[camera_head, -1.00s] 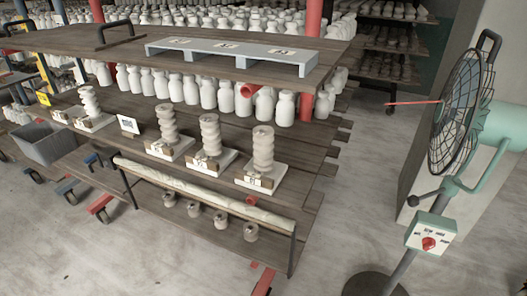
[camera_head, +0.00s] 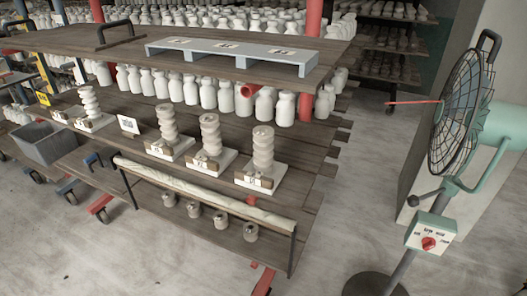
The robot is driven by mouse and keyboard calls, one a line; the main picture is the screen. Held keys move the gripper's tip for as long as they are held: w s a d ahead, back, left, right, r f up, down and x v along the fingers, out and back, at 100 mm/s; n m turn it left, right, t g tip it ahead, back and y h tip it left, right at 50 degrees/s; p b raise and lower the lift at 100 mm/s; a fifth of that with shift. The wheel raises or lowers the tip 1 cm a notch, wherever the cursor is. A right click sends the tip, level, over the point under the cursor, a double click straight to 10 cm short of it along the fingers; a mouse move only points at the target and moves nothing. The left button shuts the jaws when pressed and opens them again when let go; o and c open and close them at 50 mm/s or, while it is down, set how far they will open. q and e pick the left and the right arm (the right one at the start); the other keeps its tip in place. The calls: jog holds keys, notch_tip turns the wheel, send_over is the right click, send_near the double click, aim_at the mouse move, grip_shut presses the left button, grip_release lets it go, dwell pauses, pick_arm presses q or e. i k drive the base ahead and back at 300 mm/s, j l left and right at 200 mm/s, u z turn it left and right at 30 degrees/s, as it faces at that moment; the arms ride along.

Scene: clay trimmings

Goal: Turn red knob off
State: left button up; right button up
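The red knob (camera_head: 428,243) sits on the white labelled face of a small teal control box (camera_head: 446,227). The box is fixed to the stand of a floor fan (camera_head: 458,112) at the right. The printing around the knob is too small to read, so I cannot tell its setting. A thin red streamer (camera_head: 412,102) stands straight out to the left from the fan's grille. Neither of my grippers shows in this view, and nothing touches the knob.
A wooden shelf rack (camera_head: 215,150) with pale jars and several stacked clay pieces fills the left and middle. A grey bin (camera_head: 52,148) is at the left. The fan's round base (camera_head: 375,287) rests on the floor. Bare concrete floor (camera_head: 345,225) lies between rack and fan.

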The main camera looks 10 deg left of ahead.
aim_at(428, 243)
jog(key=z, duration=1)
